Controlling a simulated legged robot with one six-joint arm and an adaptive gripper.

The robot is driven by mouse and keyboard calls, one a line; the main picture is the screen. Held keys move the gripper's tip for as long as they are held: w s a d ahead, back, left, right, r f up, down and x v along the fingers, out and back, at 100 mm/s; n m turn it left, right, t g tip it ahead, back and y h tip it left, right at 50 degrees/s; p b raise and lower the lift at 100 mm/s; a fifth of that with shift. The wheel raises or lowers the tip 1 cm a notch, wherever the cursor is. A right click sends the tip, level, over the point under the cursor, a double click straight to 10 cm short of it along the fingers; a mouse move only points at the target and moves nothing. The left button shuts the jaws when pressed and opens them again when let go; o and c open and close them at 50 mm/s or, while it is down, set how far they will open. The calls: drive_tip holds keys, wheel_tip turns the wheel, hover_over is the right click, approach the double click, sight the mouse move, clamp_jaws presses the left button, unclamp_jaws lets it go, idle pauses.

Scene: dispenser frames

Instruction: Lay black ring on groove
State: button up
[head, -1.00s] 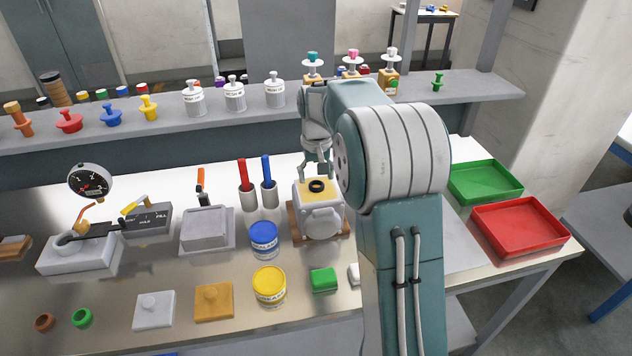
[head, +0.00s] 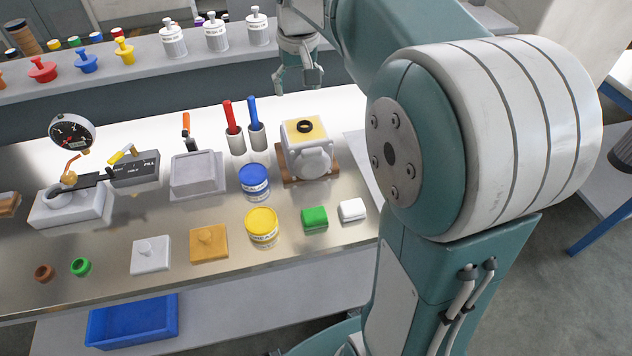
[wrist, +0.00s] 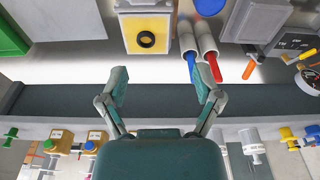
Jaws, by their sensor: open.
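The black ring (head: 304,127) lies flat on the yellow top (head: 290,132) of a white housing (head: 307,162), which stands on a brown wooden base. It also shows in the wrist view as a black ring (wrist: 146,40) near the middle of the yellow square. Whether the ring sits in a groove there is too small to tell. My gripper (head: 298,88) is open and empty, above and behind the housing, apart from the ring. In the wrist view my gripper (wrist: 162,88) has its two fingers spread wide with nothing between them.
Two holders with a red marker (head: 230,117) and a blue marker (head: 253,111) stand close left of the housing. A blue tin (head: 254,182) and a yellow tin (head: 262,225) stand in front. The shelf (head: 140,65) with white jars runs behind.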

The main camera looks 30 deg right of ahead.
drive_tip(key=s+a+f+t, duration=0.2)
drive_tip(key=s+a, duration=0.1)
drive_tip(key=s, duration=0.8)
drive_tip(key=s+a+f+n+t, duration=0.1)
drive_tip(key=s+a+f+t, duration=0.1)
drive_tip(key=s, duration=0.9)
drive_tip(key=shift+a+f+n, duration=0.3)
drive_tip(key=shift+a+f, duration=0.3)
drive_tip(key=shift+a, duration=0.25)
